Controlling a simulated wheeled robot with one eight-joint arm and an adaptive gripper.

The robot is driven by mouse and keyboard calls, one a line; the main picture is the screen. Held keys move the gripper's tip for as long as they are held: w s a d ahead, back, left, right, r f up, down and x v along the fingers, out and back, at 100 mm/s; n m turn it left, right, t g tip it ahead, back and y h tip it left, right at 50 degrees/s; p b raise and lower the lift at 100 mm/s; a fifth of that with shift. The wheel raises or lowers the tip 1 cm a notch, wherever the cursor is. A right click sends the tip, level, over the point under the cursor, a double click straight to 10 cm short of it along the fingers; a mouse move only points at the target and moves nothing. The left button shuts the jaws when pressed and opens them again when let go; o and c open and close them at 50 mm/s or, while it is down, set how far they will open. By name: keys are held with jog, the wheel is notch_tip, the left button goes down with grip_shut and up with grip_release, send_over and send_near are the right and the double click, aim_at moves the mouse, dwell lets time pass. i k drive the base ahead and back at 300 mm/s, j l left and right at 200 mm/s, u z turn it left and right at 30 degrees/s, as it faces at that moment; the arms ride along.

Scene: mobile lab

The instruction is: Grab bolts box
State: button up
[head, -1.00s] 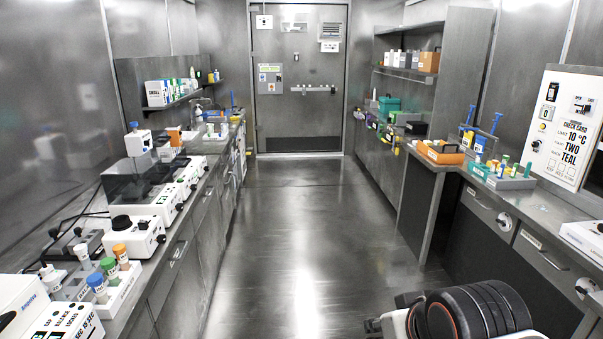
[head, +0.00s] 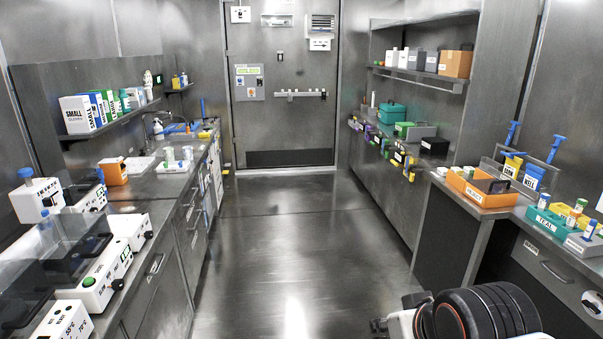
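I cannot tell which box is the bolts box; no readable label says bolts. Candidates show in the head view: a brown box (head: 455,64) stands at the right end of the right wall shelf. A dark grey box (head: 431,62) and other pale boxes stand beside it. A black box (head: 434,147) and a green box (head: 407,131) sit on the right counter below. White and coloured boxes, one marked SMALL (head: 80,114), stand on the left wall shelf. Only part of my arm shows at the bottom right; my gripper's fingers are not in view.
The metal aisle floor (head: 290,250) is clear up to the closed door (head: 285,90). The left counter carries white devices (head: 105,275). The right counter carries an orange tray (head: 465,190) and a teal tray (head: 546,222). Small bins hang along the right counter edge.

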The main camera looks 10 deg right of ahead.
aim_at(431, 146)
jog(key=i, duration=1.05)
jog(key=i+j+z, duration=0.15)
jog(key=i, duration=0.9)
jog(key=i+j+z, duration=0.2)
jog(key=i+z, duration=0.25)
jog(key=i, duration=0.15)
jog(key=i+j+z, duration=0.45)
jog(key=i, duration=0.15)
jog(key=i+j+z, duration=0.45)
jog(key=i+j, duration=0.05)
jog(key=j, duration=0.05)
